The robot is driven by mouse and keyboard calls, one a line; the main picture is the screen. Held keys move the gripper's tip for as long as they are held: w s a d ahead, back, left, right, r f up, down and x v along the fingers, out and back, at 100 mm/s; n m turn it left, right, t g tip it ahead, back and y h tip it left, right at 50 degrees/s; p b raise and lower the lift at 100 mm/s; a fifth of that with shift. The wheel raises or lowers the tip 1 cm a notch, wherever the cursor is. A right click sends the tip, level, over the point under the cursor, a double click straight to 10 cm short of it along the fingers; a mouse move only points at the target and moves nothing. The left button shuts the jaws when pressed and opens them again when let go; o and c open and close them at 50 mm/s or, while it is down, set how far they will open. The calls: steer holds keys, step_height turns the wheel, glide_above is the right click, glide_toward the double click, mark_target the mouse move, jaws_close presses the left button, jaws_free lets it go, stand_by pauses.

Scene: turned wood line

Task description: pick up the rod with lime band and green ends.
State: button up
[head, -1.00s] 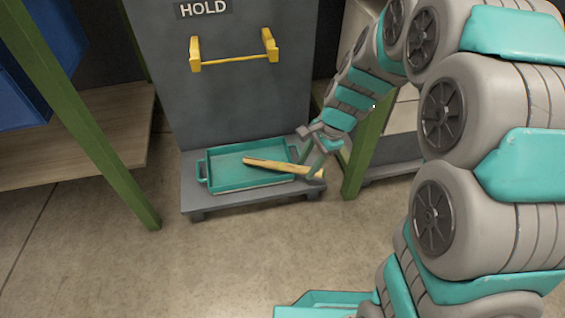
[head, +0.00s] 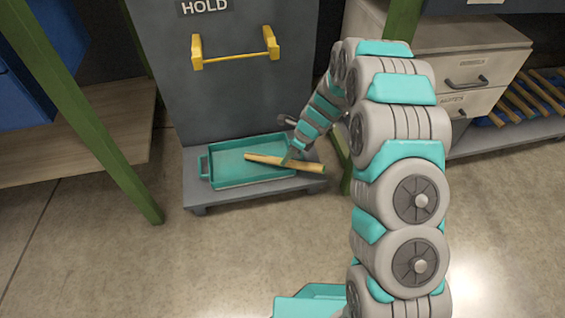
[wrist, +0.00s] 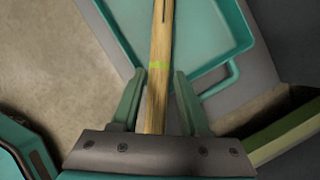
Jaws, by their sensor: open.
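A pale wooden rod (head: 310,167) lies across the teal tray (head: 205,172), with its right end out past the tray's right side. In the wrist view the rod (wrist: 160,45) shows a lime band (wrist: 158,65) and a thin dark line farther up. The colour of its ends cannot be made out. My gripper (head: 289,157) is at the rod near the tray's right side. In the wrist view my gripper (wrist: 157,100) is open, with one finger on each side of the rod just below the band. Gaps show between rod and fingers.
The tray sits on the low ledge (head: 240,196) of a grey cabinet marked HOLD, with a yellow handle (head: 235,58) above. Green posts (head: 80,115) stand left and right. Drawers (head: 465,75) and a rack of several rods (head: 535,95) are at right. Floor in front is clear.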

steer(key=b+x, duration=0.1)
steer(key=x, duration=0.4)
steer(key=shift+f, duration=0.25)
jaws_close()
